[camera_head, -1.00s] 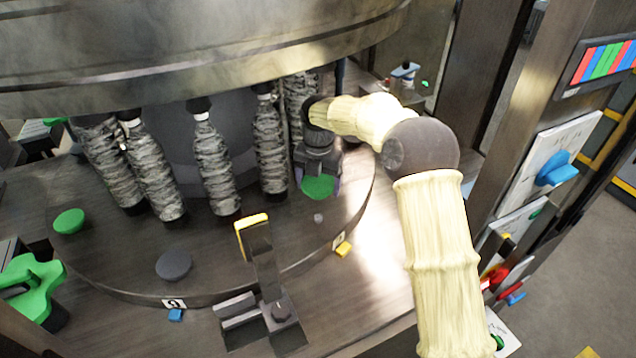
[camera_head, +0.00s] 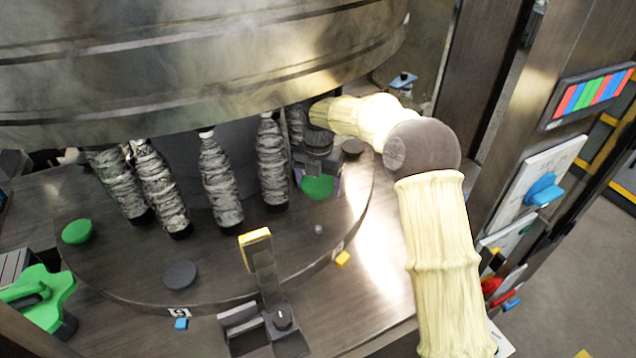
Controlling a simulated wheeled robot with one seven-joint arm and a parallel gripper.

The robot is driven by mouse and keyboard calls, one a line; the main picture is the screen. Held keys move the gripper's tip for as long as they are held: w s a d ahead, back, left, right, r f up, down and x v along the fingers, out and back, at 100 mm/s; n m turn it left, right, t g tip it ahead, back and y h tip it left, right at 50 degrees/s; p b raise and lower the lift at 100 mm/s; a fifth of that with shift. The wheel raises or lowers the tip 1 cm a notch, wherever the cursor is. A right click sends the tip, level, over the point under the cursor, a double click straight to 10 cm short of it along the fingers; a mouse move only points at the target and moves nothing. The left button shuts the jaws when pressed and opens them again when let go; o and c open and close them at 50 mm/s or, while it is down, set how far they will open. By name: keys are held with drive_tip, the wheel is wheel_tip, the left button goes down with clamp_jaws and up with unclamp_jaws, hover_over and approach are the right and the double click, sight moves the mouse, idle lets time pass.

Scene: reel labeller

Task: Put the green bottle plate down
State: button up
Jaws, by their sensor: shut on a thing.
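The green bottle plate (camera_head: 318,187) is a round green disc at the right side of the dark turntable (camera_head: 215,270). My gripper (camera_head: 318,178) reaches down over it from the upper right and is shut on it. The plate is at or just above the turntable surface; I cannot tell whether it touches. My gripper's body hides its far part. Another green disc (camera_head: 77,232) sits at the turntable's left edge.
Several grey wrapped bottles (camera_head: 220,182) hang or stand left of my gripper, under a large metal drum (camera_head: 200,65). A dark disc (camera_head: 181,275) lies at the turntable's front. A yellow-tipped post (camera_head: 257,250) stands at the front edge. A green part (camera_head: 45,300) sits lower left.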

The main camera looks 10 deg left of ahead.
drive_tip(key=shift+r+p, duration=0.3)
drive_tip(key=shift+r, duration=0.4)
drive_tip(key=shift+w, duration=0.1)
wheel_tip(320, 180, down, 3)
drive_tip(key=b, duration=0.3)
drive_tip(key=shift+f, duration=0.15)
drive_tip(key=shift+w, duration=0.1)
